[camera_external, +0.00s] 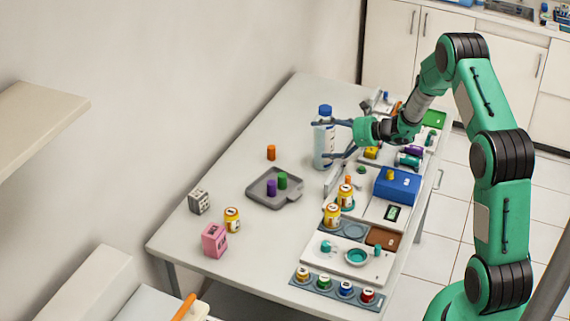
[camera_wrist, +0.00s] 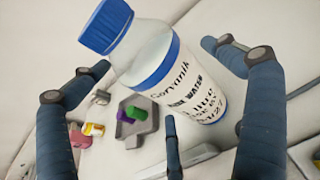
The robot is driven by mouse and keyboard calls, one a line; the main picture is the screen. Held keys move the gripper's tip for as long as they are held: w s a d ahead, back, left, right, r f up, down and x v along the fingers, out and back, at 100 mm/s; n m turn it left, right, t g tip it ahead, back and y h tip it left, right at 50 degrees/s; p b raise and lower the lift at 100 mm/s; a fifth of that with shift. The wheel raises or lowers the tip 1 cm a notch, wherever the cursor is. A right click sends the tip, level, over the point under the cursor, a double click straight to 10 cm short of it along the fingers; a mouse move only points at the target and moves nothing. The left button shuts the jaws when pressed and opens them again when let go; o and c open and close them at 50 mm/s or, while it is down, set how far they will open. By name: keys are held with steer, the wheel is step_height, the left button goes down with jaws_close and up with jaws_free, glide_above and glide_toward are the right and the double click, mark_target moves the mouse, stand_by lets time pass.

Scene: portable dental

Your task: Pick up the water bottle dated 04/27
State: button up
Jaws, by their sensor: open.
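The water bottle (camera_external: 324,147) is clear with a blue cap and stands upright near the back of the white table. In the wrist view the bottle (camera_wrist: 160,62) looks large and tilted. Its white label has black lettering and blue bands. The lettering includes "WATER" and ends in what looks like "27"; the full date is hard to read. My gripper (camera_external: 320,139) is open and level with the bottle's body, reaching from the right. In the wrist view its dark blue fingers (camera_wrist: 158,54) spread on both sides of the bottle. I see no clear grip.
A grey tray (camera_external: 290,200) holds a purple and a green cylinder. An orange cylinder (camera_external: 271,152), a yellow can (camera_external: 232,219), a pink box (camera_external: 215,240) and a grey box (camera_external: 199,201) stand left. Dental items and a blue box (camera_external: 397,186) crowd the right side. Table around the bottle's left is clear.

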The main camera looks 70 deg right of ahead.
steer(key=shift+w+f, duration=0.15)
steer(key=shift+w, duration=0.25)
steer(key=c, duration=2)
